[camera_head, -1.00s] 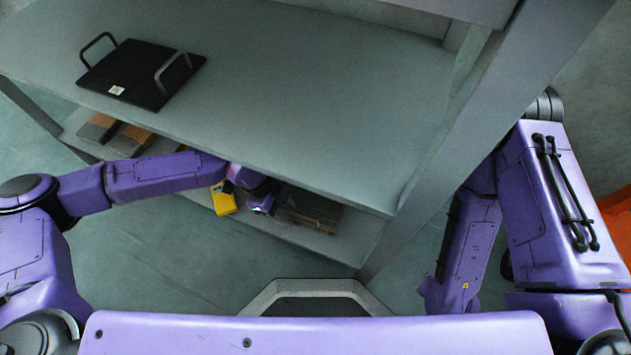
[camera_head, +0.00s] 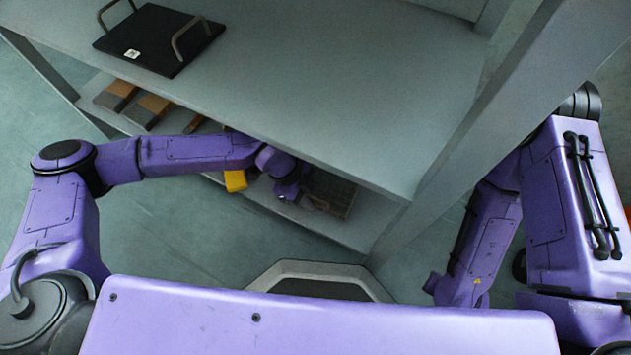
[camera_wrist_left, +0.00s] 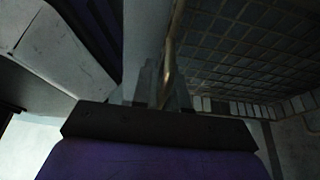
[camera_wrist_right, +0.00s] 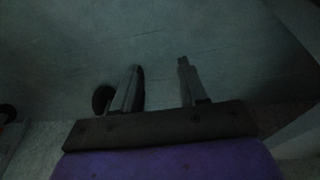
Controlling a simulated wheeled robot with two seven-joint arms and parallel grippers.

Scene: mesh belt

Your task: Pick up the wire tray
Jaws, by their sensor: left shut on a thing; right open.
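The wire tray (camera_head: 332,192) is a dark mesh tray on the lower shelf, partly under the upper shelf in the head view. Its wire grid (camera_wrist_left: 245,50) fills the upper right of the left wrist view. My left gripper (camera_head: 298,195) is at the tray's left side, and in the left wrist view its fingers (camera_wrist_left: 165,88) are shut on the tray's rim. My right gripper (camera_wrist_right: 160,80) is open and empty, facing bare floor in the right wrist view. The right gripper's fingers are hidden in the head view.
A black plate with two handles (camera_head: 155,42) lies on the upper shelf (camera_head: 330,80). Brown-and-grey blocks (camera_head: 148,110) and a yellow object (camera_head: 235,181) are on the lower shelf (camera_head: 270,205). A grey shelf post (camera_head: 480,130) stands right of the tray.

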